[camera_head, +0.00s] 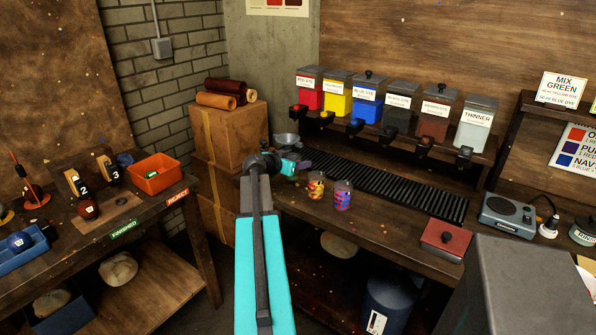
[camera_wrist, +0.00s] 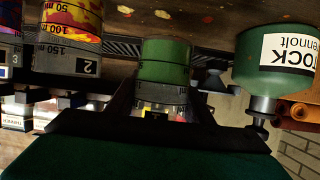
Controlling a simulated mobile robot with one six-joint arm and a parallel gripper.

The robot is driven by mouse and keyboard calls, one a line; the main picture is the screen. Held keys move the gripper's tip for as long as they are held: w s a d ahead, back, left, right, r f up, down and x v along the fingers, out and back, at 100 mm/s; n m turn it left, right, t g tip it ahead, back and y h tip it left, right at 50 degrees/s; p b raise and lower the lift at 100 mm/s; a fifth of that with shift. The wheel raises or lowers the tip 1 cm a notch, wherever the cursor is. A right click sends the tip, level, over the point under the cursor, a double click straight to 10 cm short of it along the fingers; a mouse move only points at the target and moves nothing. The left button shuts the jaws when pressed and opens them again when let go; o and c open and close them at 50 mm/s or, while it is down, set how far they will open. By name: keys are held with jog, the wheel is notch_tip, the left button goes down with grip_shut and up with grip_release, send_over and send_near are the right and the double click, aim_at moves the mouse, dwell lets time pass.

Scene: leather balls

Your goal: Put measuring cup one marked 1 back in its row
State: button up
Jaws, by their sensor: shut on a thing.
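My gripper (camera_wrist: 162,100) is shut on a cup with a green upper part and a grey lower part (camera_wrist: 165,62) in the wrist view, which looks upside down. A cup marked 3 (camera_wrist: 10,62) is cut off at the edge. In the head view, two colour-splashed cups (camera_head: 316,185) (camera_head: 342,195) stand on the bench, right of my arm's end; my fingers are not clear there.
A green stock container (camera_wrist: 275,62) is close to the held cup. A black ribbed strip (camera_head: 400,190) runs behind the cups, below the dye dispensers (camera_head: 366,105). A red box (camera_head: 445,240) and a grey device (camera_head: 512,212) stand to the right. Bare bench lies in front of the cups.

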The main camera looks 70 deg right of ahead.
jog(key=shift+f+p, duration=0.35)
jog(key=shift+f, duration=1.5)
jog(key=shift+f, duration=0.15)
jog(key=o, duration=1.2)
jog(key=shift+r, duration=0.2)
jog(key=shift+a, duration=0.25)
jog(key=b+v, duration=0.2)
jog(key=v, duration=0.9)
jog(key=shift+w+a+r, duration=0.2)
